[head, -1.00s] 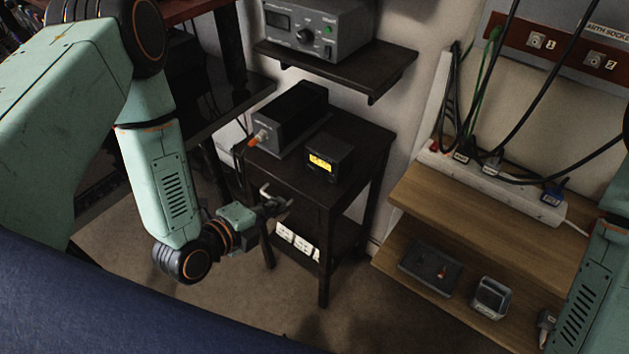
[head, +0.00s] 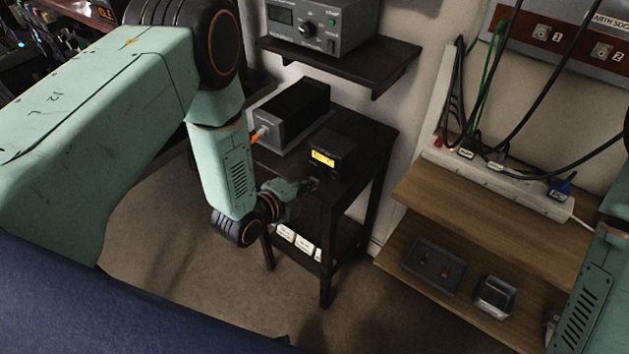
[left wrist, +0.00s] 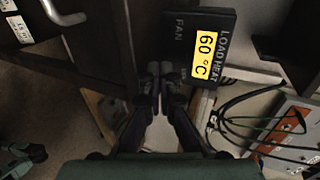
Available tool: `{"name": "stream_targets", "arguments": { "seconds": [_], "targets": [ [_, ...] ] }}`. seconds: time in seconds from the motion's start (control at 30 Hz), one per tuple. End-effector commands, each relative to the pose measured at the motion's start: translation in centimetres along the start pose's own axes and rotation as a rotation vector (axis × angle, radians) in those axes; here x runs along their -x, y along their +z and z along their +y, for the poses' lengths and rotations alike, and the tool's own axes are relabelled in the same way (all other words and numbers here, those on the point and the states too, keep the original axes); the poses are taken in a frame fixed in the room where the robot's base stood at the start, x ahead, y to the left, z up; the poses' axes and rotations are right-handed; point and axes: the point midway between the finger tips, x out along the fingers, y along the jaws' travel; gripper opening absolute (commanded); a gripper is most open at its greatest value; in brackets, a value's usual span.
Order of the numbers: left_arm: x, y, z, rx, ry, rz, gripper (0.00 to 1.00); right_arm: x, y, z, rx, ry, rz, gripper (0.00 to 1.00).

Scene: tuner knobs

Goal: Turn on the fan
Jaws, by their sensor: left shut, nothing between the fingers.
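A small black box (head: 337,143) with a lit yellow display stands at the front of the dark side table. In the left wrist view the box (left wrist: 228,22) shows the words "LOAD HEAT" and "FAN" and reads 60 °C. My left gripper (head: 313,184) is shut and empty, close in front of the box's lower front left. In the left wrist view its fingertips (left wrist: 160,84) lie beside the box's FAN end. I cannot tell whether they touch it. Any switch or knob by the word FAN is hidden or too dark to make out. My right gripper is out of view.
A larger black unit (head: 292,105) stands on the side table (head: 372,134) behind the box. A grey instrument (head: 320,28) sits on the wall shelf above. A metal handle (left wrist: 65,14) shows in the wrist view. A wooden shelf unit (head: 440,197) with a power strip stands at right.

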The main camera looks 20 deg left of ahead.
Motion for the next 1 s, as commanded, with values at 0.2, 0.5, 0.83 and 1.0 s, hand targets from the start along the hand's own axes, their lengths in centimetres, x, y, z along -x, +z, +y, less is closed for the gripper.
{"name": "stream_targets", "arguments": {
  "seconds": [0.2,0.5,0.83,1.0],
  "targets": [
    [-2.1,0.0,-0.7,-0.001,-0.001,0.000,0.00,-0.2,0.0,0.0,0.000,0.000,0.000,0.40],
    [-2.4,0.0,-0.8,0.001,0.000,0.000,0.00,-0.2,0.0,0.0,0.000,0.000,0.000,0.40],
    [-3.0,0.0,-0.7,0.000,0.000,0.000,0.00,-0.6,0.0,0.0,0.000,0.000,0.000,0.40],
    [-3.0,0.0,-0.8,0.000,-0.001,0.000,0.00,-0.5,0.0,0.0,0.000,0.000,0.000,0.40]
  ]
}}
